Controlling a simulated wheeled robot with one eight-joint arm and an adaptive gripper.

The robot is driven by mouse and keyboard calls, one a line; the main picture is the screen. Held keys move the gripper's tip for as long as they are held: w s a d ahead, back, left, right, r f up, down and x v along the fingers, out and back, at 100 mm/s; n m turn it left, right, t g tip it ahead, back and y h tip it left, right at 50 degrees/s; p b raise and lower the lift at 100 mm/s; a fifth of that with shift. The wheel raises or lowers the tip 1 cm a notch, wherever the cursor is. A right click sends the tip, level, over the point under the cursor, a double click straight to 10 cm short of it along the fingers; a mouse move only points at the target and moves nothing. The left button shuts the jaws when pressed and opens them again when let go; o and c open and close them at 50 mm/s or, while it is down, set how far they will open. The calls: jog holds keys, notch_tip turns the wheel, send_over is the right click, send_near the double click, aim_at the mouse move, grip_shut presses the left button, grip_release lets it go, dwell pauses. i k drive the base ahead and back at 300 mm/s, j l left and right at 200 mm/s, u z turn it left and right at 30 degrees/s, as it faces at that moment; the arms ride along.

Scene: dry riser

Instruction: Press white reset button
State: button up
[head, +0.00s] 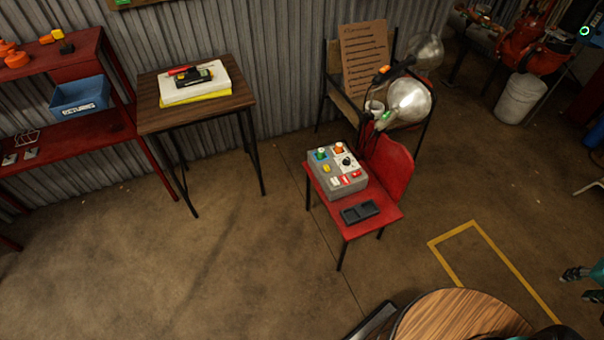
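A grey control box (338,176) sits on the red seat of a chair. Its top carries green, orange and yellow controls, a black knob on a white plate, and a front row of small red and white parts. A small white part (335,181) at the front left of that row may be the white reset button; its label is too small to read.
A black tray (360,212) lies on the red chair (392,168), in front of the box. A lamp (408,100) stands behind it. A wooden table (197,107) stands to the left, and a round wooden top (460,318) at the bottom. Floor left of the chair is clear.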

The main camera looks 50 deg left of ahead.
aim_at(335, 182)
jog(key=u, duration=1.8)
